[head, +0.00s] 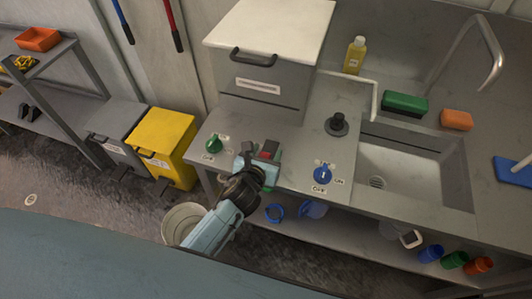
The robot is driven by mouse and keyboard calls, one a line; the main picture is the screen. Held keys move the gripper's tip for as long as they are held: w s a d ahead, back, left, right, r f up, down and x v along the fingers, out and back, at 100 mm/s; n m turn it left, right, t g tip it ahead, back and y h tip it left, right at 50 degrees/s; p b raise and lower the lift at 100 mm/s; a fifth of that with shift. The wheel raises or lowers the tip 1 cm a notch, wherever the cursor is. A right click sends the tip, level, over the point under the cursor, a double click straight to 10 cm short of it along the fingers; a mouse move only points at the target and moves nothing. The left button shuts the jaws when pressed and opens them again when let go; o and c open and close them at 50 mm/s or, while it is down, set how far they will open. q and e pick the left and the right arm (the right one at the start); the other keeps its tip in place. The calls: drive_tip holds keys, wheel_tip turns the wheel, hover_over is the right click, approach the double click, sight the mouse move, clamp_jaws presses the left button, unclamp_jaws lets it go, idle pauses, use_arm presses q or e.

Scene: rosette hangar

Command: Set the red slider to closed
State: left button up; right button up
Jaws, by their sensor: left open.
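The red slider (268,151) shows as a small red block on the grey counter, left of centre. My left gripper (257,165) comes up from below and is open right at the near side of the slider. Its fingers and wrist hide the lower part of the slider and its labels, so I cannot tell its setting or whether the fingers touch it. My right gripper is not in view.
A green knob (214,144) is left of the gripper. A blue knob (322,174) and a black knob (337,123) are to the right, before the sink (408,178). A grey drawer box (258,84) stands behind. A bucket (180,222) is on the floor below.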

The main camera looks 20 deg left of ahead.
sight(272, 144)
use_arm(q)
clamp_jaws()
drive_tip(key=w, duration=0.5)
drive_tip(key=shift+w+d, duration=0.1)
drive_tip(key=shift+w, duration=0.3)
drive_tip(key=shift+c, duration=2.3)
unclamp_jaws()
drive_tip(key=o, duration=0.5)
drive_tip(key=shift+w, duration=0.2)
drive_tip(key=shift+c, duration=0.2)
drive_tip(key=shift+s, duration=0.1)
drive_tip(key=shift+s, duration=0.15)
